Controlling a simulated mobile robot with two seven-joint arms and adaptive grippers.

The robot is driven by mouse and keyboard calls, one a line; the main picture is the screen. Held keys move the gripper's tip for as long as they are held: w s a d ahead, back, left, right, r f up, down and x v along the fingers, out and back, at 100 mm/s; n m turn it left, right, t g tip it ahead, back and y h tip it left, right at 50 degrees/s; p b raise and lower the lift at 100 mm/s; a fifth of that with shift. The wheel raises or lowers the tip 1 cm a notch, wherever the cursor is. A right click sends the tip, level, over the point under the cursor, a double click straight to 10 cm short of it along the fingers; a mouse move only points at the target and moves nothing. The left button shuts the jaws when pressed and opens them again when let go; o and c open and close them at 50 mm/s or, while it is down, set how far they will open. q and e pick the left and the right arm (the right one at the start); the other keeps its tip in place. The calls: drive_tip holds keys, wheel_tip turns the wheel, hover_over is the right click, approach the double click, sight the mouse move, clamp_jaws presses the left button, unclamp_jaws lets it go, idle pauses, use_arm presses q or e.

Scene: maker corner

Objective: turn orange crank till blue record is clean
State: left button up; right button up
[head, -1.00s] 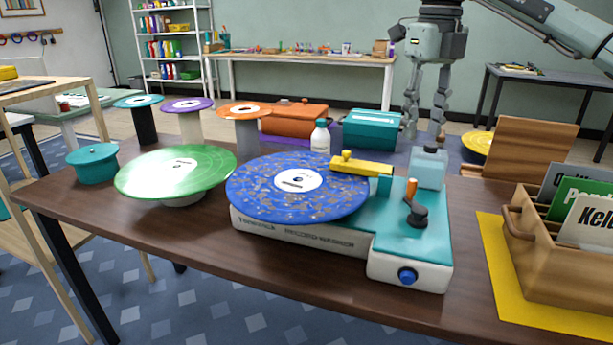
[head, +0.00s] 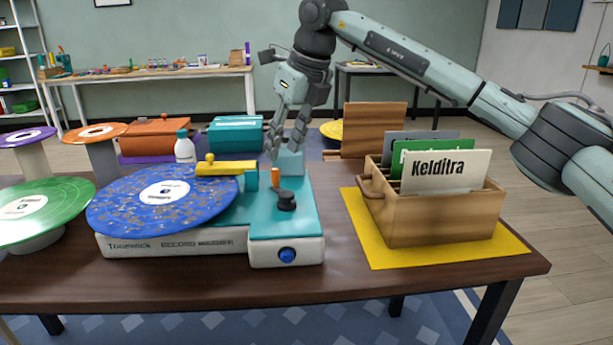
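The blue record (head: 205,203) lies flat on the teal and white record washer (head: 200,242), with brown specks of dirt spread over it. A yellow arm (head: 226,168) reaches over its right side. The orange crank handle (head: 275,178) stands upright beside a dark knob (head: 286,200) on the washer's teal top. My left gripper is out of view.
A wooden crate (head: 440,220) with record sleeves stands on a yellow mat (head: 385,250) to the right. A green record (head: 60,205) is at the left. A white bottle (head: 185,150), orange box (head: 152,138) and teal box (head: 235,135) stand behind.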

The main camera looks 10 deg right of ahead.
sight(276, 169)
drive_tip(key=x, duration=0.7)
drive_tip(key=shift+a+p, duration=0.15)
drive_tip(key=shift+p, duration=0.25)
drive_tip(key=shift+w+a+f, duration=0.1)
drive_tip(key=shift+w+f, duration=0.05)
drive_tip(key=shift+f, duration=0.15)
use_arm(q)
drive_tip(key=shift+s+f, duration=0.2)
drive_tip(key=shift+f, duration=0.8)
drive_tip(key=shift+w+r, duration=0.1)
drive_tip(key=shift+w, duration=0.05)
use_arm(e)
drive_tip(key=shift+c, duration=0.5)
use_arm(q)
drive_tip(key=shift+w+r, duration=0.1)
use_arm(e)
clamp_jaws()
